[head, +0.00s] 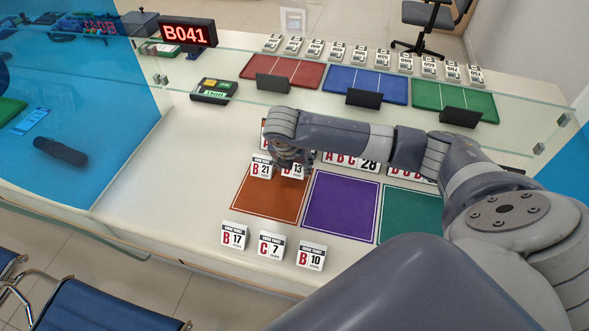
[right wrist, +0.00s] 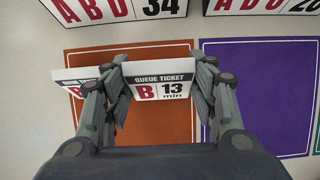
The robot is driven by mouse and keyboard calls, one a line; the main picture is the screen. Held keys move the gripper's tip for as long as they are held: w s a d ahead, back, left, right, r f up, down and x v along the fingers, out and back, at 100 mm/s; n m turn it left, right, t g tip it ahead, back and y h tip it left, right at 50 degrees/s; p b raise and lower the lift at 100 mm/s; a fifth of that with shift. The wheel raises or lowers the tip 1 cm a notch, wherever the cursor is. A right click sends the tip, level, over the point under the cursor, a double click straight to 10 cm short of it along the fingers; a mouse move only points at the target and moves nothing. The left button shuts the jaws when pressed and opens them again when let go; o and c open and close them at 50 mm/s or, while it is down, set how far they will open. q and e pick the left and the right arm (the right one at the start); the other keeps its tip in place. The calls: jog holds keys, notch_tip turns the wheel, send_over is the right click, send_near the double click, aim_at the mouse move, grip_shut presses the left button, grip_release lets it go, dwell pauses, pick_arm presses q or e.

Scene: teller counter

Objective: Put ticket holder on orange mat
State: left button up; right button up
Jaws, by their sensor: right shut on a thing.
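The white ticket holder marked B 13 (head: 293,171) is at the back of the orange mat (head: 268,203); I cannot tell whether it touches the mat. My right gripper (head: 291,157) reaches it from above and is shut on it. In the right wrist view the B 13 holder (right wrist: 162,88) sits between the two fingers, with the orange mat (right wrist: 155,128) below it. Another ticket holder, B 21 (head: 262,168), stands just left of it at the mat's back left. Ticket holders B 17 (head: 234,236), C 7 (head: 271,246) and B 10 (head: 311,256) stand on the counter in front. My left gripper is not in view.
A purple mat (head: 342,205) and a green mat (head: 408,214) lie to the right. The counter (head: 165,190) left of the orange mat is clear.

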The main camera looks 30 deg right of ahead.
aim_at(294, 169)
notch_tip(294, 169, down, 2)
jog(key=shift+s+f, duration=0.15)
jog(key=shift+f, duration=0.45)
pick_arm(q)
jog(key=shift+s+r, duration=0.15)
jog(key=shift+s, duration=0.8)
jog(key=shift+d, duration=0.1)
pick_arm(e)
jog(key=shift+f, duration=0.1)
jog(key=o, duration=1.2)
jog(key=shift+c, duration=0.2)
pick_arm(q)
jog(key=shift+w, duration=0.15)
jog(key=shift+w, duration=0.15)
